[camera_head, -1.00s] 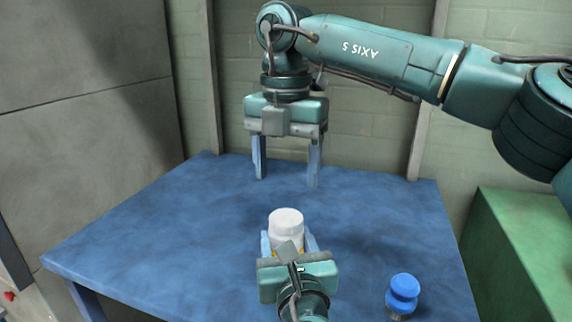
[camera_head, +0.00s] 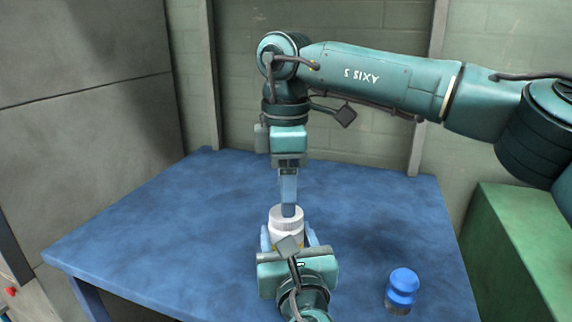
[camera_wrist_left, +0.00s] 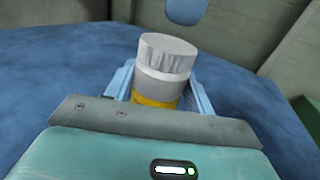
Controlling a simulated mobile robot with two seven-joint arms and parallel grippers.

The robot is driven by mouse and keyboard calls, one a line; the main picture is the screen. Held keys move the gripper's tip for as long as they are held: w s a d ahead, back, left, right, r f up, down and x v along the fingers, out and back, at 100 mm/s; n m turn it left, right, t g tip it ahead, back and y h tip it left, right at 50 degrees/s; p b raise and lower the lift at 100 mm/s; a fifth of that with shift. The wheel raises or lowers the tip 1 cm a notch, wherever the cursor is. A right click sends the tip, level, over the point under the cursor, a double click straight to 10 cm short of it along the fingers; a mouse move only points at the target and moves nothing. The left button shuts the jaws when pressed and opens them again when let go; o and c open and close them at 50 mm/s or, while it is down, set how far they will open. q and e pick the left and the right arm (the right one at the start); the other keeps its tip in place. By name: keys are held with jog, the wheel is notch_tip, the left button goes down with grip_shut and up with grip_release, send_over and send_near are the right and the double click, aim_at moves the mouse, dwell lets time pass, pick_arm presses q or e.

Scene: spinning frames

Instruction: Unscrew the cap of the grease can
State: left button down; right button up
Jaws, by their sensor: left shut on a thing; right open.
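The grease can (camera_head: 280,241) is white with a yellow band and stands upright on the blue table. Its ribbed white cap (camera_head: 285,219) is on top; can (camera_wrist_left: 157,88) and cap (camera_wrist_left: 168,53) also show in the left wrist view. My left gripper (camera_head: 288,240) is shut on the can's body, one finger on each side. My right gripper (camera_head: 289,211) is open and points down just above or behind the cap, its fingers seen edge-on. One of its fingertips (camera_wrist_left: 187,14) shows beyond the cap in the left wrist view. I cannot tell whether it touches the cap.
A blue-lidded jar (camera_head: 402,287) stands on the table (camera_head: 150,225) at the front right. The table's left and back parts are clear. A green box-like block (camera_head: 520,250) stands right of the table, and a wall is behind.

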jog(key=shift+f, duration=1.95)
jog(key=shift+c, duration=0.4)
